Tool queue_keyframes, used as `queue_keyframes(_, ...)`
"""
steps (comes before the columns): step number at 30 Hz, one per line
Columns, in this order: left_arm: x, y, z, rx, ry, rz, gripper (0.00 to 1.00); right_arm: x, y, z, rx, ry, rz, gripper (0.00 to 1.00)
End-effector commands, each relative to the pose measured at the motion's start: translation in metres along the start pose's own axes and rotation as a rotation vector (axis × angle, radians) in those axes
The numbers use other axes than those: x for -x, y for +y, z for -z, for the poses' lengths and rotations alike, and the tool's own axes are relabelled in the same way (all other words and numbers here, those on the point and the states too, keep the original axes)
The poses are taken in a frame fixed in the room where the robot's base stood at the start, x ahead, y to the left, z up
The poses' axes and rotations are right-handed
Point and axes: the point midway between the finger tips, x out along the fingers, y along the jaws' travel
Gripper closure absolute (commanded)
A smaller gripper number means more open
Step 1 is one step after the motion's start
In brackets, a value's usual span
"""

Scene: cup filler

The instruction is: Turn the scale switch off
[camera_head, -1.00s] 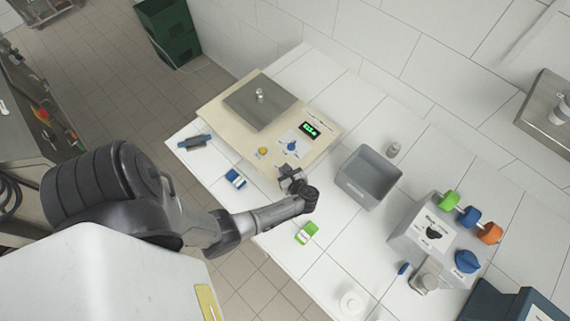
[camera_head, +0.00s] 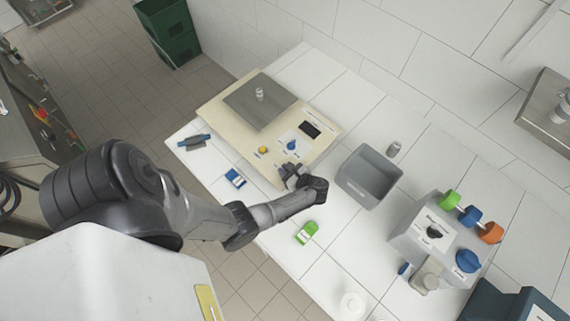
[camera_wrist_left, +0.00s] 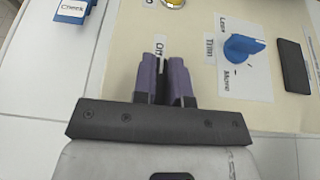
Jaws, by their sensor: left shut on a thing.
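The beige scale (camera_head: 222,113) lies on the white table, with a metal plate (camera_head: 247,108) on top and a small metal weight or cup (camera_head: 260,94) standing on it. Its display (camera_head: 311,130) is dark; it also shows in the left wrist view (camera_wrist_left: 292,66). My left gripper (camera_head: 290,172) is at the scale's front edge. In the left wrist view its purple fingers (camera_wrist_left: 164,72) are shut on the scale switch, just beside the "Off" label (camera_wrist_left: 159,46). The fingers hide most of the switch. My right gripper is not in view.
A blue trim knob (camera_wrist_left: 241,47) and a yellow button (camera_head: 263,150) are close by on the scale. A grey bin (camera_head: 369,178), a green-and-white block (camera_head: 307,232), a blue-and-white block (camera_head: 235,178) and a grey filler box (camera_head: 437,234) with knobs stand around.

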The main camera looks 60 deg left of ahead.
Motion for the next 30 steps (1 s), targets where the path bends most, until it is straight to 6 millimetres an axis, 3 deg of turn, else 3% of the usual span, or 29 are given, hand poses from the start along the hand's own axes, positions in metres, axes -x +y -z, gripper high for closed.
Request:
queue_keyframes(4, -0.001, 0.000, 0.000, 0.003, 0.000, -0.002, 1.00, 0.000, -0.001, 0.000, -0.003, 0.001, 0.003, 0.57)
queue_keyframes(5, -0.001, 0.000, 0.000, 0.003, 0.000, -0.002, 0.85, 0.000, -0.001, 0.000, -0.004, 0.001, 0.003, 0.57)
queue_keyframes(12, -0.001, 0.000, 0.000, 0.001, 0.000, -0.001, 0.62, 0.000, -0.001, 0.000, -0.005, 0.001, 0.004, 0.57)
queue_keyframes(23, 0.007, 0.000, 0.001, 0.001, 0.001, 0.001, 0.62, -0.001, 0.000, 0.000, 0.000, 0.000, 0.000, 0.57)
queue_keyframes(30, 0.047, 0.000, 0.002, 0.001, 0.004, 0.002, 0.62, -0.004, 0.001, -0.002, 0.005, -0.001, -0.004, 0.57)
